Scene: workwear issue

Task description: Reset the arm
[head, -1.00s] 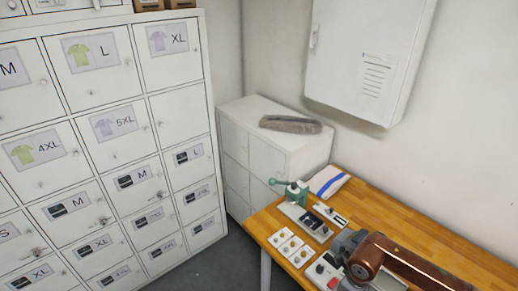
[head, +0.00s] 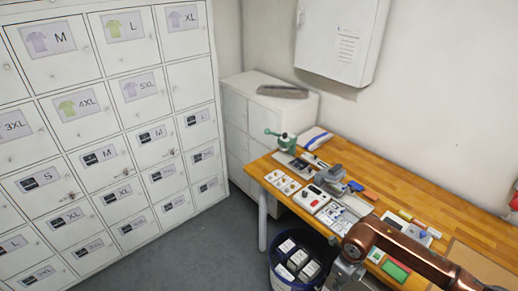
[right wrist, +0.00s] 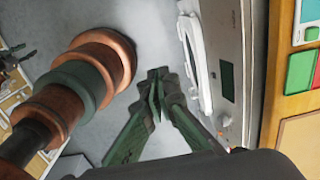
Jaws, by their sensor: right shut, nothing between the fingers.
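My right arm, copper coloured, comes in from the right in the head view and bends over the front edge of the wooden workbench (head: 440,208). Its grey wrist end reaches the bottom of the picture, and the fingertips cannot be made out there. In the right wrist view my right gripper (right wrist: 157,88) has its green fingers together, with nothing between them, above a grey floor.
Lockers (head: 105,120) with shirt and size labels stand at left. A blue bin (head: 283,281) holding labelled boxes stands by the bench. The bench carries a green-handled device (head: 285,140) and several small items. A wall cabinet (head: 340,40) hangs behind. The floor between is clear.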

